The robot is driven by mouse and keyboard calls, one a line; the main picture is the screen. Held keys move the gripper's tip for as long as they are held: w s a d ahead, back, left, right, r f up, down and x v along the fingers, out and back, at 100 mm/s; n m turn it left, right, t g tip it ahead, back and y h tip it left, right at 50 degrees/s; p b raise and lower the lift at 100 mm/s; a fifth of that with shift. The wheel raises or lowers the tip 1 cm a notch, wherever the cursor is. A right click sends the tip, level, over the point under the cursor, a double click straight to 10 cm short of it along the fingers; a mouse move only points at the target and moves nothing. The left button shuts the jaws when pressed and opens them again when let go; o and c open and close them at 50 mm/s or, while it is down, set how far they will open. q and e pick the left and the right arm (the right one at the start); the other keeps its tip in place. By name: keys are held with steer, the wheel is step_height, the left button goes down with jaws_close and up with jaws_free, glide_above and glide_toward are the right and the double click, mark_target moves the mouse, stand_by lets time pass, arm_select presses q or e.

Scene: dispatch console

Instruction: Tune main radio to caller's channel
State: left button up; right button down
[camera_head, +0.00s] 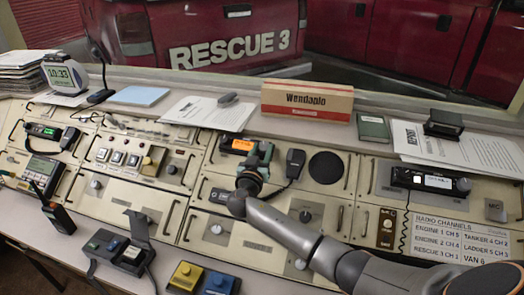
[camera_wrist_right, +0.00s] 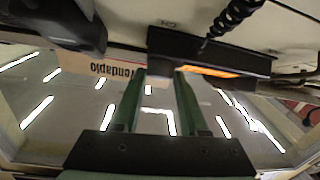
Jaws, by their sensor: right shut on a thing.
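A black radio with an orange-lit display (camera_head: 240,145) sits on the console's middle panel. My right gripper (camera_head: 262,158) is at its right end. In the right wrist view the same radio (camera_wrist_right: 240,75) appears upside down, and the green fingers of my right gripper (camera_wrist_right: 160,72) close about its end. The knob there is hidden between the fingers. The display text is too small to read. A radio channels placard (camera_head: 460,240) at the lower right lists Engine, Tanker, Ladder, Rescue and Van entries; Rescue 3 seems to read CH 1. My left gripper is out of view.
A handset (camera_head: 295,163) hangs right of the radio. Other radios stand at left, green-lit (camera_head: 43,131), and right, white-lit (camera_head: 430,181). A Wendaplo box (camera_head: 307,100), papers (camera_head: 210,112) and a clock (camera_head: 64,74) line the back ledge. A walkie-talkie (camera_head: 57,215) stands front left.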

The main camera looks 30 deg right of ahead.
steer(key=shift+s+n+t+y, duration=0.1)
steer(key=shift+n+t+y, duration=0.3)
steer(key=shift+n+y, duration=0.1)
steer(key=shift+s+d+n+t+y, duration=0.1)
steer(key=shift+d+n+t+y, duration=0.1)
steer(key=shift+n+t+y, duration=0.5)
steer(key=n+y+p, duration=0.1)
steer(key=n, duration=0.1)
steer(key=shift+s+d+r+n+y, duration=0.1)
steer(key=shift+n+y, duration=0.3)
steer(key=n+y+p, duration=0.1)
steer(key=n+t+y, duration=0.1)
steer(key=n, duration=0.1)
steer(key=n+y+p, duration=0.1)
steer(key=y, duration=0.1)
steer(key=shift+d+r+n+p, duration=0.2)
steer(key=shift+d+n+p, duration=0.1)
steer(key=shift+p, duration=0.05)
steer(key=shift+d+n+y+p, duration=0.2)
steer(key=shift+n+y+p, duration=0.3)
steer(key=shift+n+y, duration=0.6)
steer(key=shift+d+n+y, duration=0.15)
steer(key=shift+n+y, duration=1.05)
steer(key=shift+d+r+n+g+y, duration=0.1)
steer(key=shift+n+g+y, duration=0.5)
steer(key=shift+n+y, duration=0.35)
steer(key=shift+n+g+y, duration=0.45)
steer(key=shift+n+g, duration=0.05)
steer(key=shift+n, duration=0.35)
